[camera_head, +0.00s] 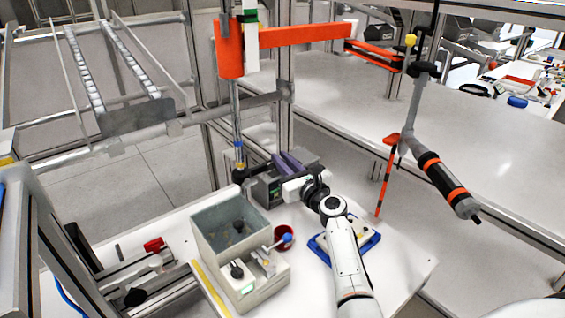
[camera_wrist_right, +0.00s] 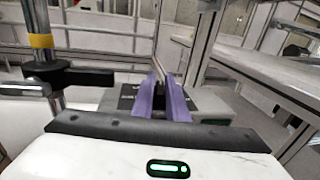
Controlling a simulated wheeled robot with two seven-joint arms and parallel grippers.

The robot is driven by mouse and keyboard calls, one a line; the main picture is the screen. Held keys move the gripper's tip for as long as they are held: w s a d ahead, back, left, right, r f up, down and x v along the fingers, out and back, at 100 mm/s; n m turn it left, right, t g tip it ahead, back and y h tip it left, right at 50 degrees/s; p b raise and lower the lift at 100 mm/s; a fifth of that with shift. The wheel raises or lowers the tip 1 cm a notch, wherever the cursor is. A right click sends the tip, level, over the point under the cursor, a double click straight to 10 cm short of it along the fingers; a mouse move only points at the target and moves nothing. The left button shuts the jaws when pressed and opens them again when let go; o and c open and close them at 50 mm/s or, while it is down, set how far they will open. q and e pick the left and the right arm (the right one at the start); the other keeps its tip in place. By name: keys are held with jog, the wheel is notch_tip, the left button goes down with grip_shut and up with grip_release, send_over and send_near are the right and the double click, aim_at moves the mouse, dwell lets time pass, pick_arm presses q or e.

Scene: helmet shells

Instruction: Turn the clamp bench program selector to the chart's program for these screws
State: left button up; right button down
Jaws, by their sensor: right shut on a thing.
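The grey clamp bench unit (camera_head: 266,192) has a dark top and stands at the back of the white table. It also shows behind the fingers in the right wrist view (camera_wrist_right: 205,103). My right gripper (camera_head: 288,163) reaches it from the right, its purple fingers over the unit's top. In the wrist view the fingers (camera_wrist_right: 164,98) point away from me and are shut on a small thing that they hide. It lies where the program selector would be, but I cannot see its setting. The chart and the screws cannot be made out. My left gripper is not in view.
A grey open hopper (camera_head: 210,240) with knobs and a blue-tipped lever stands left of my arm. A red cup (camera_head: 284,236) and a blue tray (camera_head: 368,246) sit close by. A black-and-orange driver (camera_head: 447,183) hangs from an orange arm at right.

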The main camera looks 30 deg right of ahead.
jog(key=n+y+b, duration=0.1)
jog(key=y, duration=0.1)
jog(key=n+y+b, duration=0.1)
jog(key=n+y, duration=0.1)
jog(key=shift+d+f+y, duration=0.1)
jog(key=shift+f+y, duration=0.05)
jog(key=shift+y, duration=0.25)
jog(key=shift+n+g+y+b, duration=0.8)
jog(key=shift+n+y+b, duration=0.7)
jog(key=shift+y, duration=0.6)
jog(key=shift+a, duration=0.2)
jog(key=c, duration=1.9)
grip_release()
jog(key=shift+o, duration=0.2)
jog(key=v, duration=1)
